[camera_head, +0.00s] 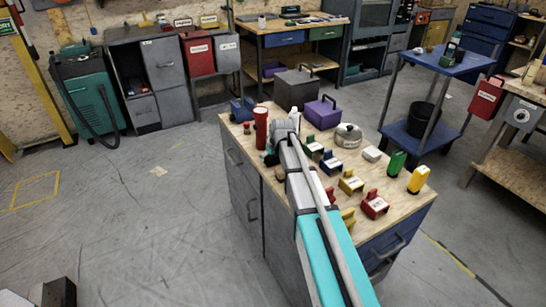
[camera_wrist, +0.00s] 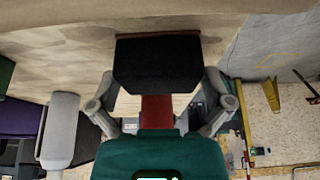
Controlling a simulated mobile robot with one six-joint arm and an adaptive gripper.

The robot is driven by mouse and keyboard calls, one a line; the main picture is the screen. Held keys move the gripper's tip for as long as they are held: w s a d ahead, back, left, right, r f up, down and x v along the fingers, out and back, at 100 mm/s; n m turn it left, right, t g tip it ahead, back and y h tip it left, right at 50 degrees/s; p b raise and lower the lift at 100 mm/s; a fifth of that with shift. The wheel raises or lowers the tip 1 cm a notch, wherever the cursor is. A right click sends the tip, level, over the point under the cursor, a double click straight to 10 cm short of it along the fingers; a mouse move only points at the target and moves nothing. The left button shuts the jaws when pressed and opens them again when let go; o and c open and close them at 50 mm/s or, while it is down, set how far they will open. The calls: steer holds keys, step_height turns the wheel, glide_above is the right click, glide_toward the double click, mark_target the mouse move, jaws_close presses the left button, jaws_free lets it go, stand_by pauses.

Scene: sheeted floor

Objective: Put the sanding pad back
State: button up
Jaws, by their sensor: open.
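The sanding pad, as I take it, is a black block (camera_wrist: 158,62) with a reddish-brown edge and a red stem, seen in the wrist view. It shows between the two grey fingers of my gripper (camera_wrist: 158,85), against the pale wooden bench top. My gripper is open, with a finger on either side of the block. I cannot tell whether they touch it. In the head view my gripper (camera_head: 285,133) is over the left part of the workbench (camera_head: 290,178), beside a red cylinder (camera_head: 261,128). The pad cannot be made out there, near my arm.
A purple box (camera_head: 321,113), a grey box (camera_head: 295,89) and a round metal pot (camera_head: 348,136) stand towards the back of the bench. Open floor lies left of the bench.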

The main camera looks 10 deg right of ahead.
steer(key=shift+r, duration=0.15)
steer(key=p+v, duration=1.1)
steer(key=v, duration=0.1)
stand_by(0.6)
stand_by(0.6)
steer(key=s+f+m+g+h, duration=0.1)
steer(key=s+m+g, duration=0.2)
steer(key=s, duration=2.2)
steer(key=shift+s+a+f+m+g, duration=0.15)
steer(key=shift+a+f+m+g, duration=0.15)
steer(key=shift+g, duration=0.5)
steer(key=shift+d, duration=0.15)
